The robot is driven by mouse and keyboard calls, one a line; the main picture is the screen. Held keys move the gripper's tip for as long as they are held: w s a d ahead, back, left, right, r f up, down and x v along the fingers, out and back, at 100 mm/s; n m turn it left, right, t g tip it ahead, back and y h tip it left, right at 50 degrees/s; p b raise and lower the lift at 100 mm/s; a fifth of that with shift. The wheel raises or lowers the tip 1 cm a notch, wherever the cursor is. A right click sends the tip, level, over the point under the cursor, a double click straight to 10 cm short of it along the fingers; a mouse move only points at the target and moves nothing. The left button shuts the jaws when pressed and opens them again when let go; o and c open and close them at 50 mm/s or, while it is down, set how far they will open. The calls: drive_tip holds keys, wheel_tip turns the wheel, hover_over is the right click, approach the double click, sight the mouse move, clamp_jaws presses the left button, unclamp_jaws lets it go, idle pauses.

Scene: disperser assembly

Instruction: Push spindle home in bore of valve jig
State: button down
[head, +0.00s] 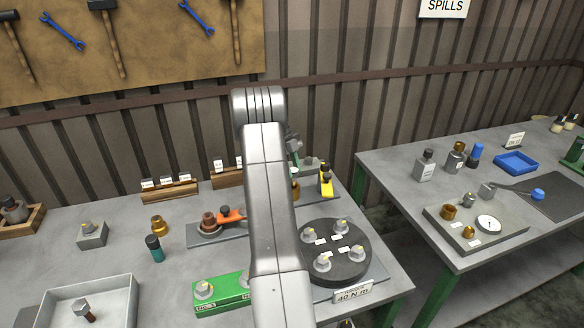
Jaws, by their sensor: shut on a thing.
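My own arm stands in the middle of the head view and hides the part of the table behind it. I cannot tell whether these belong to the valve jig. Left of the arm, a grey plate (199,236) bears a brown round part (209,222) and an orange piece (231,214).
A round dark plate (362,262) with several grey knobs stands right of the arm by a "40 N m" sign (353,291). A green block (222,293) and a grey tray (60,299) with a bolt lie in front. A second table (397,184) is at right.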

drive_tip(key=shift+f+b, duration=1.15)
drive_tip(key=shift+f, duration=0.95)
drive_tip(key=c, duration=1)
unclamp_jaws()
drive_tip(key=v, duration=1.4)
drive_tip(key=x, duration=1.4)
drive_tip(key=shift+r, duration=0.25)
